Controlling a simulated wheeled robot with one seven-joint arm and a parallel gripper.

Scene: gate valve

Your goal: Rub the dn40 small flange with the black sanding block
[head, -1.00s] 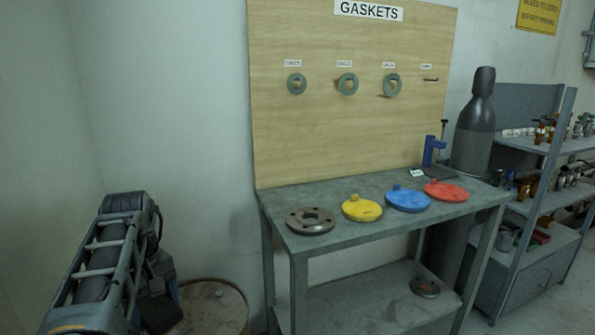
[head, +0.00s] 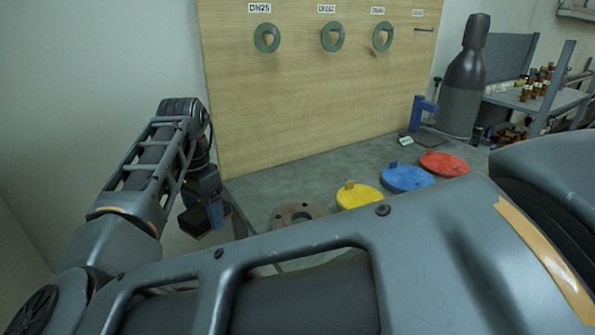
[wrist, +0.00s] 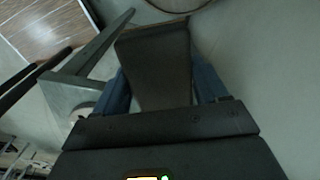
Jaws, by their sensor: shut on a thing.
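My gripper (wrist: 160,85) has its two blue fingers shut on the black sanding block (wrist: 155,62), a dark flat-sided piece in the wrist view. In the head view my gripper (head: 213,212) hangs at the left end of the workbench, beside and apart from the flange. A grey-brown round flange (head: 297,214) with bolt holes lies flat on the bench at its near left; my own arm hides its near edge. I see no size mark on it, so I cannot tell whether it is the dn40 small one.
Yellow (head: 359,197), blue (head: 407,179) and red (head: 444,164) discs lie right of the flange on the bench (head: 345,160). A wooden gasket board (head: 290,110) stands behind. A blue clamp-like tool (head: 423,112), a grey cylinder (head: 464,95) and shelving are at the right.

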